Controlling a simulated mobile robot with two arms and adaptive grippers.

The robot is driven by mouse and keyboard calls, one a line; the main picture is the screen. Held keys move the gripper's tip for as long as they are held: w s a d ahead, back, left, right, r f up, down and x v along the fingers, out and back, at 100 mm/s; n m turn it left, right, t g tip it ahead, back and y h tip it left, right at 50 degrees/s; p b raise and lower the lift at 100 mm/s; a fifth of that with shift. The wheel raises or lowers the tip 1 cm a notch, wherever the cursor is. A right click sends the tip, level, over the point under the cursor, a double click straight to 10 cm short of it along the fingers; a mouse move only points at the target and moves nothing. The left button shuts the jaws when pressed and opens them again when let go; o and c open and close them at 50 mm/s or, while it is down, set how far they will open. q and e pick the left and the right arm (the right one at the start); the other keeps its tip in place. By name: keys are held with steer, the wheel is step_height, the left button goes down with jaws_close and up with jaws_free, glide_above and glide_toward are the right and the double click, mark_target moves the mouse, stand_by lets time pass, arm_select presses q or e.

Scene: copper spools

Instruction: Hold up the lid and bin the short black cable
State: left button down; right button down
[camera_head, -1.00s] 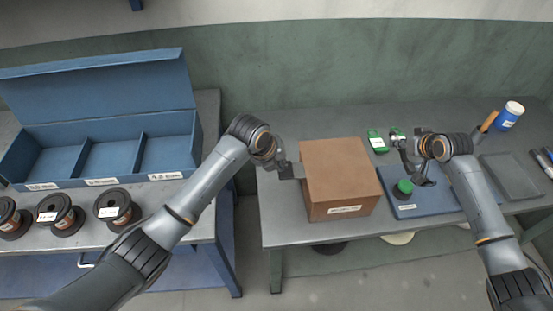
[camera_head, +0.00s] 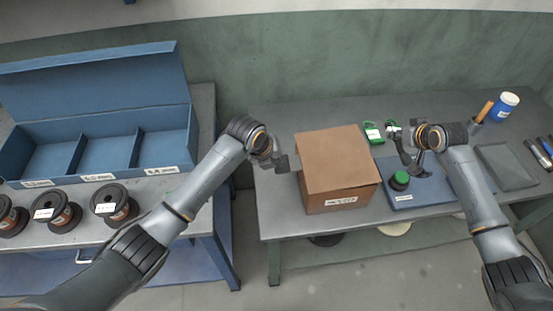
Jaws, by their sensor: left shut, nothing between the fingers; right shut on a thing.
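A closed-looking brown box (camera_head: 340,193) with a white label stands on the grey table, its brown lid (camera_head: 333,155) on top, the left edge perhaps slightly raised. My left gripper (camera_head: 283,163) is shut and empty at the lid's left edge; I cannot tell whether it touches. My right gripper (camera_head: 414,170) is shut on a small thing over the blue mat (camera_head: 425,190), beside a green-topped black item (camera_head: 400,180). What it holds is too small and dark to make out. I cannot pick out the short black cable for certain.
A blue jar (camera_head: 503,107), a dark tray (camera_head: 506,166) and pens (camera_head: 540,153) are at right. On the left table are a blue compartment box (camera_head: 98,183) and several spools (camera_head: 113,203).

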arm_select(q)
steer(key=shift+f, duration=1.2)
